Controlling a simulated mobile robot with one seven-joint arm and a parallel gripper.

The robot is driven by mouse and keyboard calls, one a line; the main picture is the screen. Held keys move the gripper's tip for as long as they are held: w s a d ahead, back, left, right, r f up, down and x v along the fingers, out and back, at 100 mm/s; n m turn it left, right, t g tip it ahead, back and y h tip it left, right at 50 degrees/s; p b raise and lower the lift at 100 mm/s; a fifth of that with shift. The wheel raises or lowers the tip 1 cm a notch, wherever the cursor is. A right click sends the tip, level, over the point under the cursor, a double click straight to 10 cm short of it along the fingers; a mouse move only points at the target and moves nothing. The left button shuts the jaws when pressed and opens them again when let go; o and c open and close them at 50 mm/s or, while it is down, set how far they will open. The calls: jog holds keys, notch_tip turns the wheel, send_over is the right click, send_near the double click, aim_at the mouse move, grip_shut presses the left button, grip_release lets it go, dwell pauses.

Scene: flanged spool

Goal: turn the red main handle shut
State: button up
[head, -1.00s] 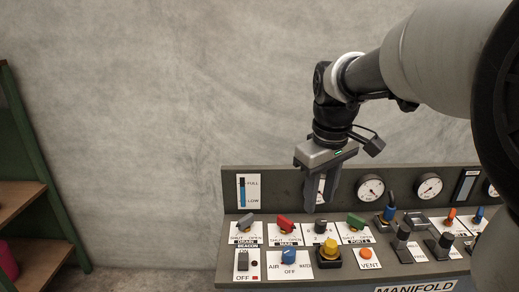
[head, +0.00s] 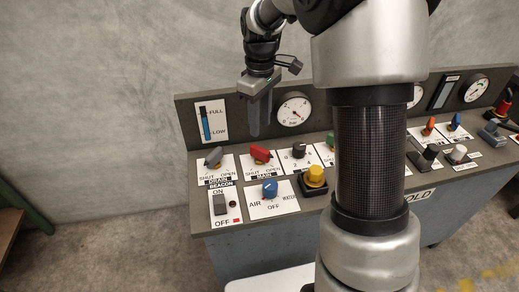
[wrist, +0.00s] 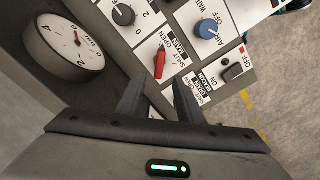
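The red main handle (head: 261,154) sits on a white plate marked MAIN, with SHUT at its left and OPEN at its right. In the wrist view the red handle (wrist: 160,62) shows whole, just beyond the fingertips. My gripper (head: 256,134) is above and behind the handle in the head view, pointing down. In the wrist view my gripper (wrist: 154,88) has its fingers apart, with nothing between them. The fingers do not touch the handle.
The grey drain handle (head: 213,157) is left of the red one, and a black knob (head: 299,151) is right. A blue air/water knob (head: 270,188) and yellow button (head: 315,175) are in front. A gauge (head: 293,110) stands on the upright back panel. My arm covers the middle panel.

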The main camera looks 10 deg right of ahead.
aim_at(260, 148)
notch_tip(260, 148, down, 11)
jog(key=shift+r+b, duration=0.2)
jog(key=shift+b, duration=0.4)
grip_shut()
